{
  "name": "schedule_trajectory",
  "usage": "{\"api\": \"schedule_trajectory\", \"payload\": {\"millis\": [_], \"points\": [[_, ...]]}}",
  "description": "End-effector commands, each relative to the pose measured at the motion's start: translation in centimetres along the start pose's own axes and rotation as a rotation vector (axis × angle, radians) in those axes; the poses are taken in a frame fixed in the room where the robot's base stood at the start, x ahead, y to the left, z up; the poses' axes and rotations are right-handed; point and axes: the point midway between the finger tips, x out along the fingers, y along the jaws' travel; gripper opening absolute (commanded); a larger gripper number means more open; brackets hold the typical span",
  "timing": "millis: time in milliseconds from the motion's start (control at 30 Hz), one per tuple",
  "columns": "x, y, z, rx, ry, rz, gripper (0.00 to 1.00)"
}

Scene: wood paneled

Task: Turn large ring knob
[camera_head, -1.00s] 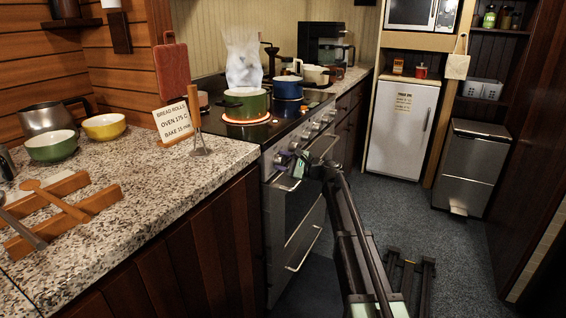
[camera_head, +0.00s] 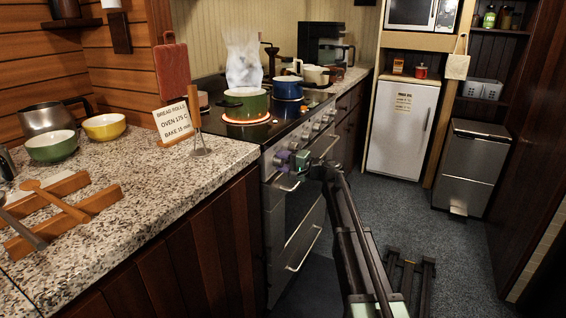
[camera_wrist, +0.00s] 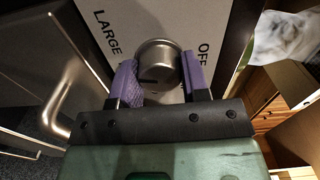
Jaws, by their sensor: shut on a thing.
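The large ring knob (camera_wrist: 158,60) is a round metal knob with a dark mark on its face. In the wrist view it sits between the purple fingers of my gripper (camera_wrist: 160,74), which are shut on its sides. The words LARGE and OFF are printed on the panel to either side of it. In the head view my gripper (camera_head: 292,161) is at the front panel of the stove (camera_head: 284,205), and the held knob is hidden there. A green pot (camera_head: 246,104) stands on a glowing orange ring on the stove top.
Other knobs (camera_head: 322,124) line the stove front, with an oven handle (camera_head: 290,184) below. The wrist view shows a metal handle (camera_wrist: 66,105) left of my gripper. A blue pot (camera_head: 288,89) stands behind the green one. Open floor (camera_head: 400,205) lies to the right.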

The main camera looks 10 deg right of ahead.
Motion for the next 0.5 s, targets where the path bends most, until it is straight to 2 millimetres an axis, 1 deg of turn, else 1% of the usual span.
{"api": "schedule_trajectory", "payload": {"millis": [200,500], "points": [[-0.05,0.02,0.03,-0.131,0.0,0.001,0.18],[-0.06,0.02,0.03,-0.217,0.0,0.001,0.18]]}}
